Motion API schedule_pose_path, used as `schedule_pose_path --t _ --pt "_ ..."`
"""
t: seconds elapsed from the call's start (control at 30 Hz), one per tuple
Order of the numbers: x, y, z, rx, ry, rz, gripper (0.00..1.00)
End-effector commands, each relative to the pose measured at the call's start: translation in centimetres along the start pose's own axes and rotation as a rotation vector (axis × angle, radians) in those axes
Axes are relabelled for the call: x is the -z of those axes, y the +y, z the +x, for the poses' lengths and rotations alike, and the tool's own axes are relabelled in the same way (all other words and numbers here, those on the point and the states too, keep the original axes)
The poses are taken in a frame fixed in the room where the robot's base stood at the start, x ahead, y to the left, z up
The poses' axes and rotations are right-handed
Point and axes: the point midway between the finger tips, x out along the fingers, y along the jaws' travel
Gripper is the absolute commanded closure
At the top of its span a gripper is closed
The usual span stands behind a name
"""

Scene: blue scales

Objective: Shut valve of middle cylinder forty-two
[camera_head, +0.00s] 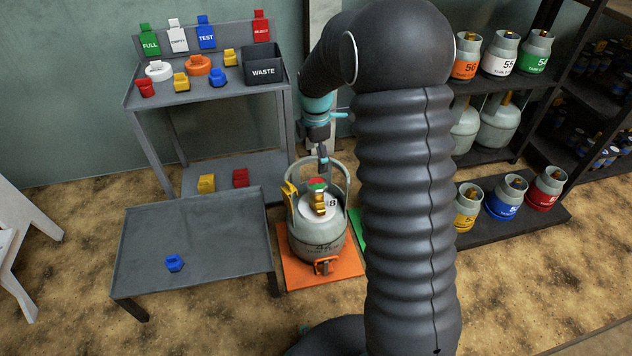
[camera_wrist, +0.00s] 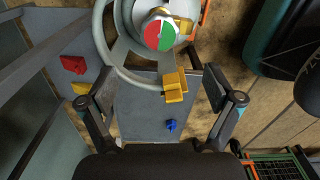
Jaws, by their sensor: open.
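A grey gas cylinder (camera_head: 316,243) stands upright on an orange plate (camera_head: 345,268). A white label partly reading "8" and yellow parts show at its top; the dark marking on its body is hard to read. Its round red-and-green valve knob (camera_head: 317,184) sits inside the collar ring. The knob also shows in the wrist view (camera_wrist: 160,35), beyond my fingertips. My gripper (camera_head: 323,164) points down just above the knob. In the wrist view my gripper (camera_wrist: 160,82) is open, its fingers wide apart. A yellow tag (camera_wrist: 174,88) on the collar shows between them.
A grey low table (camera_head: 190,235) with a blue block (camera_head: 174,263) stands left. Behind it is a shelf with tags, blocks and a WASTE bin (camera_head: 264,70). Racks (camera_head: 505,220) of numbered cylinders stand right. A green plate (camera_head: 357,232) is mostly hidden by my arm.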

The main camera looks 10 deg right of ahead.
Motion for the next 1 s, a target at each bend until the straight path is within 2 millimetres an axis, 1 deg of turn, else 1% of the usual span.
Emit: schedule_pose_path --t 0.03,0.2,0.4,0.5,0.7,0.97,1.0 --pt "0.0 -0.1 1.2 0.003 0.000 0.000 0.10" --pt "0.0 -0.1 4.4 0.002 0.000 0.001 0.10" --pt "0.0 0.0 7.6 0.001 0.000 0.001 0.10" --pt "0.0 0.0 8.7 0.001 0.000 0.001 0.10" --pt "0.0 0.0 9.7 0.000 0.000 0.001 0.10" --pt "0.0 0.0 9.7 0.000 0.000 0.001 0.10" --pt "0.0 0.0 9.7 0.000 0.000 0.001 0.17"
